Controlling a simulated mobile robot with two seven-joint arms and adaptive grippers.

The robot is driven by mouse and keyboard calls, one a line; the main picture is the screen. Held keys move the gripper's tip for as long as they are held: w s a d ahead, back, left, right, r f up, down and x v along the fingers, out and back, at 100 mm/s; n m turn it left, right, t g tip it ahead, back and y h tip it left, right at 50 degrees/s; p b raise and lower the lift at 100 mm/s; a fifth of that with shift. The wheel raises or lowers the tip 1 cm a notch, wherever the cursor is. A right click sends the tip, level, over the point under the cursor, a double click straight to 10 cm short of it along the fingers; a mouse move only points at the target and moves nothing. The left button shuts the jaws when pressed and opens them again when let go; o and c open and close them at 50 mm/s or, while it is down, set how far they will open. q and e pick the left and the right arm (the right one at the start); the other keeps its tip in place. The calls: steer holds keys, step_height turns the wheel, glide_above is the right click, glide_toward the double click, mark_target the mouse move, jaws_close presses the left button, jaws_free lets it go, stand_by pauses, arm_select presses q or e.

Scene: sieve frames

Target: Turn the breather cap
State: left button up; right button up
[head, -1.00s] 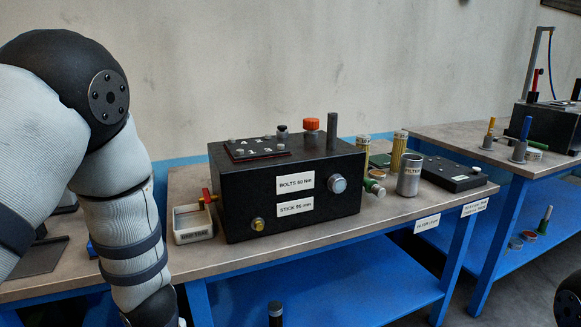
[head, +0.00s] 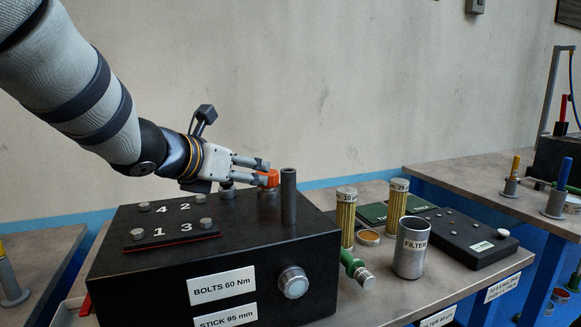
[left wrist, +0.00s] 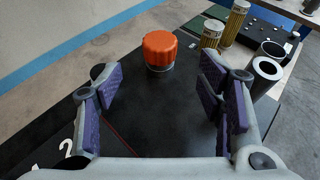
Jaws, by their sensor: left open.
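The orange ribbed cap (head: 272,178), which I take as the breather cap, sits upright on a short neck on top of the black box (head: 150,265), toward its back. My left gripper (head: 261,171) is over the box with its fingers pointing at the cap, partly covering it in the head view. In the left wrist view the whole cap (left wrist: 160,49) shows ahead of the open fingers (left wrist: 160,78), roughly centred between them, with nothing held. Contact is not visible there. My right gripper is not in view.
A dark upright tube (head: 289,196) stands close right of the cap. A bolted plate numbered 1 to 4 (head: 170,222) lies left on the box. Filter cartridges (head: 346,217) and a metal cup (head: 411,247) stand right of the box. The wall is behind.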

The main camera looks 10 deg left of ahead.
mark_target(264, 173)
arm_select(q)
steer(key=shift+w, duration=0.3)
steer(key=w+f+b, duration=0.2)
steer(key=w+f, duration=0.1)
steer(key=shift+w+d+f+b, duration=0.1)
steer(key=shift+w+d+b, duration=0.2)
steer(key=shift+d, duration=0.1)
steer(key=w, duration=0.3)
steer(key=w+d, duration=0.1)
steer(key=shift+w+f+b, duration=0.25)
steer(key=shift+f+b, duration=0.05)
steer(key=shift+b, duration=0.05)
steer(key=shift+w+d+f, duration=0.1)
steer(key=shift+w+d, duration=0.1)
steer(key=shift+w, duration=0.35)
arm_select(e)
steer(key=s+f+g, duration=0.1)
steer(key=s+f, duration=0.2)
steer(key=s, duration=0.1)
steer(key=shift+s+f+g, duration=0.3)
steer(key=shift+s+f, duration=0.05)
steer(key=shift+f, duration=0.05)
